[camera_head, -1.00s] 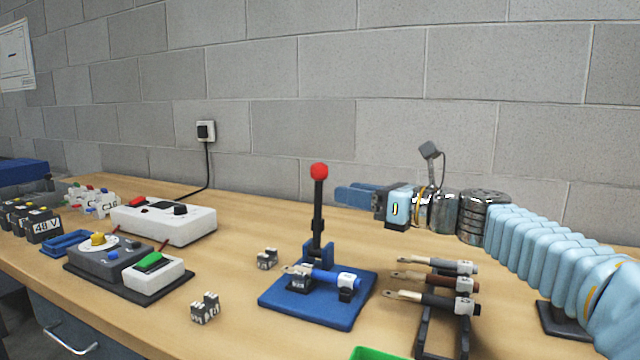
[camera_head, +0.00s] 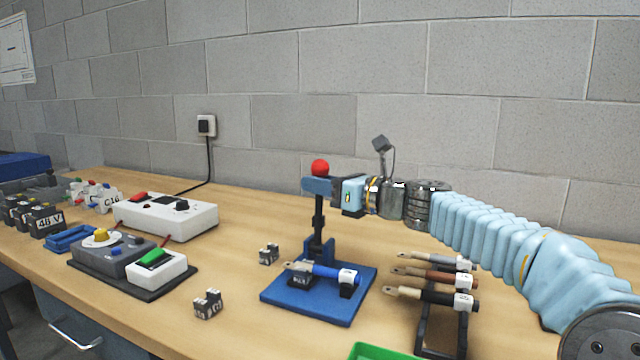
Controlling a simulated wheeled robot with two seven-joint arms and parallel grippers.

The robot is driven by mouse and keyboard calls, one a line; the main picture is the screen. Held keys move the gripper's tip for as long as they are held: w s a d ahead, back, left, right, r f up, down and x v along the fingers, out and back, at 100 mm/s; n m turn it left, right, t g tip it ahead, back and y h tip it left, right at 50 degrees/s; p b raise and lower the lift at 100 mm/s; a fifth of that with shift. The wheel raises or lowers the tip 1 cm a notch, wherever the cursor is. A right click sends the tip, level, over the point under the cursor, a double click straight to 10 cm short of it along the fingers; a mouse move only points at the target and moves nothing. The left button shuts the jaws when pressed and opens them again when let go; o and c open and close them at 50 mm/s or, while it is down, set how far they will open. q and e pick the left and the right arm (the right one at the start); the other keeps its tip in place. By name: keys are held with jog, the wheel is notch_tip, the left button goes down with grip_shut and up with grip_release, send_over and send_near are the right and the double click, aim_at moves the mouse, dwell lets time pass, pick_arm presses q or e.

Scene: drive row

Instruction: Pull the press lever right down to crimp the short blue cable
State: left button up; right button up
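The press stands on a blue base (camera_head: 336,310) on the bench. Its black lever (camera_head: 319,218) is upright, with a red ball knob (camera_head: 320,167) on top. The short blue cable (camera_head: 325,271) lies across the press, with its metal lug at the left end. My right gripper (camera_head: 308,186) is at the upper lever just below the knob, with its blue fingers pointing left. The fingers overlap the lever in this view, and I cannot tell whether they are closed on it. My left gripper is not in view.
A rack (camera_head: 429,330) with several cables stands right of the press. A green tray edge (camera_head: 378,352) shows at the front. Small dark blocks (camera_head: 207,304) and a white power unit (camera_head: 166,217) are to the left.

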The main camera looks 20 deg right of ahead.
jog(key=shift+r, duration=0.1)
grip_shut()
